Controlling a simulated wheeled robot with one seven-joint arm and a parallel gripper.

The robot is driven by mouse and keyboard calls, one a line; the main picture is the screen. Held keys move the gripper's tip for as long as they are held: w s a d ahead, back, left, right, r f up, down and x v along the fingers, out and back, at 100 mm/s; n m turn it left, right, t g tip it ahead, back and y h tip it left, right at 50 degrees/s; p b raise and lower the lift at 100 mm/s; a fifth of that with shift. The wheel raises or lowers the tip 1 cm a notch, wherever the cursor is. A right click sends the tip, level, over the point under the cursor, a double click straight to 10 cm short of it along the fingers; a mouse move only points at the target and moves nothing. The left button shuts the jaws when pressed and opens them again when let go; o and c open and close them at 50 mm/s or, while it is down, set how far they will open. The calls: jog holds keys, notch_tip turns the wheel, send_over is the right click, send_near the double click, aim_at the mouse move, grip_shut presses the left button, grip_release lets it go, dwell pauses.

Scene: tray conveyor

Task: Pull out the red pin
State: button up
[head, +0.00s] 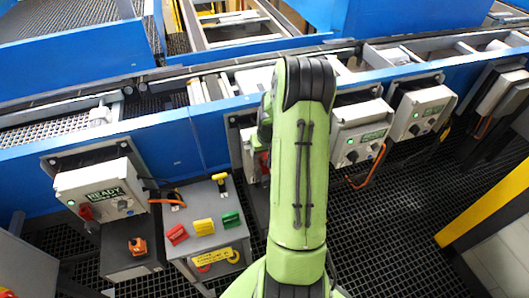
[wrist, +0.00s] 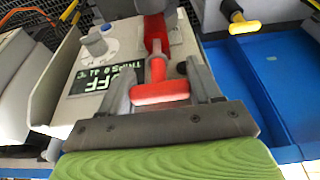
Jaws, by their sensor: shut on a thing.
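The red pin (wrist: 160,93) has a T-shaped handle and shows in the middle of the wrist view. Its shaft runs from the handle toward a red part on the front of a pale control box (wrist: 88,75). My gripper (wrist: 159,82) has a finger on each side of the handle and is shut on it. How deep the shaft sits is hidden. The box's dark display appears upside down and reads OFF. In the head view my green arm covers the gripper, and the box (head: 246,150) shows only partly behind it.
Other control boxes line the blue conveyor side, including one marked READY (head: 100,190) and one right of my arm (head: 360,130). A grey cabinet (head: 205,250) holds red, yellow and green blocks and a yellow T-handle (head: 220,182). Dark grating floor is open at lower right.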

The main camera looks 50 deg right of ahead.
jog(key=shift+r+p, duration=0.85)
jog(key=shift+r, duration=0.6)
jog(key=shift+r+p, duration=1.3)
jog(key=shift+r, duration=0.8)
jog(key=shift+f, duration=0.1)
